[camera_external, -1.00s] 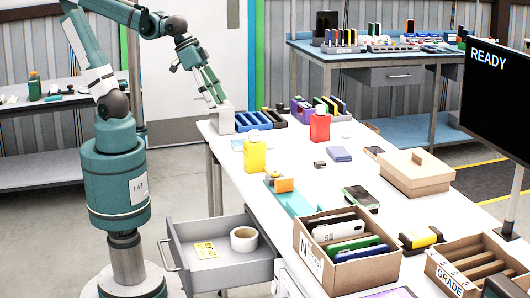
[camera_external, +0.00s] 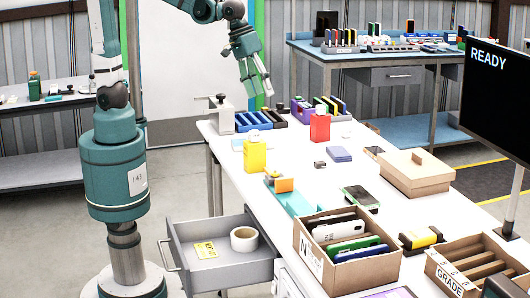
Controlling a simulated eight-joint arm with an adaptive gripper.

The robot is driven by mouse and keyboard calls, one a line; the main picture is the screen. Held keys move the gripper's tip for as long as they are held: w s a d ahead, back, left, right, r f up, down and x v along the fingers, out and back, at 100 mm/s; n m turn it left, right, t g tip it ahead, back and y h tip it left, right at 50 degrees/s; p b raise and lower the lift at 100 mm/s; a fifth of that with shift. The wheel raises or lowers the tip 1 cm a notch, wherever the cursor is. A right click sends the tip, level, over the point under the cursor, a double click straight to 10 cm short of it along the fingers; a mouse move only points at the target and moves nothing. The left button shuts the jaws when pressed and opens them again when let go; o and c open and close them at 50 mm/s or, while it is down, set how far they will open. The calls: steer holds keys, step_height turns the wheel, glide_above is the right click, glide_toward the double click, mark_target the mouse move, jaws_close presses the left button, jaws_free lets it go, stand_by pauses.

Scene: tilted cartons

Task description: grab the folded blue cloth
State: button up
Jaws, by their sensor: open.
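The folded blue cloth (camera_external: 338,154) lies flat on the white table, right of the red bottle and near the table's middle. It is a small blue-violet folded square. My gripper (camera_external: 258,93) is open and empty, high above the far left end of the table. It is to the left of the cloth and well above it, with its fingers pointing down. Nothing covers the cloth.
A red bottle (camera_external: 320,127) and a yellow bottle (camera_external: 255,155) stand on the table (camera_external: 300,174). A grey dispenser (camera_external: 221,114) and blue trays (camera_external: 247,121) are at the far left. A cardboard box (camera_external: 417,173) sits right of the cloth. A small dark item (camera_external: 320,165) lies close by.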

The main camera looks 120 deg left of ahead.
steer(key=w+a+f+n+g+p, duration=0.1)
steer(key=w+a+f+n+p, duration=0.1)
steer(key=w+a+n, duration=0.35)
steer(key=w+a+f+n+g+p, duration=0.1)
steer(key=w+a+f+n+p, duration=0.15)
steer(key=w, duration=0.55)
steer(key=n+g+p, duration=0.2)
steer(key=n+p, duration=0.1)
steer(key=n, duration=0.3)
glide_toward(339, 151)
steer(key=shift+s+a+h, duration=0.1)
steer(key=shift+a+h, duration=0.05)
steer(key=shift+h, duration=0.15)
steer(key=shift+a+f, duration=0.25)
steer(key=shift+f, duration=0.2)
steer(key=shift+f, duration=0.1)
steer(key=shift+f, duration=1.2)
steer(key=shift+f, duration=0.1)
steer(key=shift+d+f, duration=0.1)
steer(key=shift+f, duration=2.4)
